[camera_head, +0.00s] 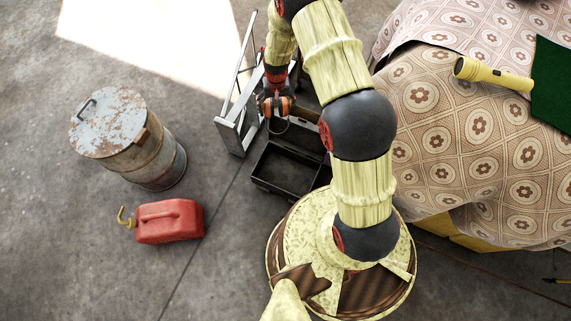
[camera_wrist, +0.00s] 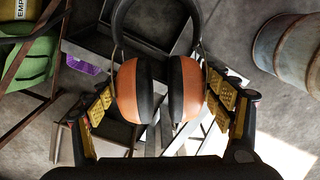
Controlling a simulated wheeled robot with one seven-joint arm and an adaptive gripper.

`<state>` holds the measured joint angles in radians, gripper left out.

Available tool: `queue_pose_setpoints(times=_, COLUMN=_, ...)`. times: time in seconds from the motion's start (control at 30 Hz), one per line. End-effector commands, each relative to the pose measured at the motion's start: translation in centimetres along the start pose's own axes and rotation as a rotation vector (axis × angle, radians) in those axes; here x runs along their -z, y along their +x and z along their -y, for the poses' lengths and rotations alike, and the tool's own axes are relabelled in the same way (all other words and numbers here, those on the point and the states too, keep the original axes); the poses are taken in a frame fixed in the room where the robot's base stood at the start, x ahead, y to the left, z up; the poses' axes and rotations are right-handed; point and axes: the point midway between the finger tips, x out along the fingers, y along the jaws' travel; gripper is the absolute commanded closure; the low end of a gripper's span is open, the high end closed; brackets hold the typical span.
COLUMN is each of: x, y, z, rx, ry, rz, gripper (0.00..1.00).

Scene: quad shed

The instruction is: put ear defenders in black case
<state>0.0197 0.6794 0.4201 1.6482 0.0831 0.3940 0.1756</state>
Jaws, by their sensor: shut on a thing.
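The ear defenders (camera_wrist: 129,92), with orange and black cups and a dark headband, are held between the two fingers of my gripper (camera_wrist: 160,100). In the head view my gripper (camera_head: 277,103) holds the ear defenders (camera_head: 286,106) in the air, near the far edge of the black case. The black case (camera_head: 283,187) stands open on the floor, and the visible part of its inside looks empty. My arm hides part of its right side.
A grey metal frame (camera_head: 232,137) stands just left of the case. A rusty drum (camera_head: 110,122) and a red fuel can (camera_head: 169,221) stand farther left. At right, a patterned cloth (camera_head: 420,95) covers a table bearing a yellow torch (camera_head: 493,75). Floor between can and case is clear.

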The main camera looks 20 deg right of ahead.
Motion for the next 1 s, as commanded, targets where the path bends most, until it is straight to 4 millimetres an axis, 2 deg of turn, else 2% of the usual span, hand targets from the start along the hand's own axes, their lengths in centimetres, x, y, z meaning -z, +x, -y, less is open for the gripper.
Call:
queue_pose_setpoints(times=0.03, x=0.0, y=3.0, z=-0.2, rx=0.0, ry=0.025, rz=0.006, gripper=0.48)
queue_pose_setpoints(times=0.37, x=-0.5, y=18.4, z=-1.6, rx=0.0, ry=0.209, rz=0.005, gripper=0.48)
queue_pose_setpoints(times=0.7, x=-3.8, y=34.0, z=-4.0, rx=-0.015, ry=0.395, rz=-0.002, gripper=0.48)
queue_pose_setpoints(times=0.8, x=-5.0, y=37.7, z=-4.7, rx=-0.021, ry=0.441, rz=-0.006, gripper=0.48)
queue_pose_setpoints(times=0.9, x=-5.9, y=40.4, z=-5.3, rx=-0.025, ry=0.475, rz=-0.01, gripper=0.48)
queue_pose_setpoints(times=1.0, x=-6.6, y=42.1, z=-5.7, rx=-0.028, ry=0.499, rz=-0.012, gripper=0.48)
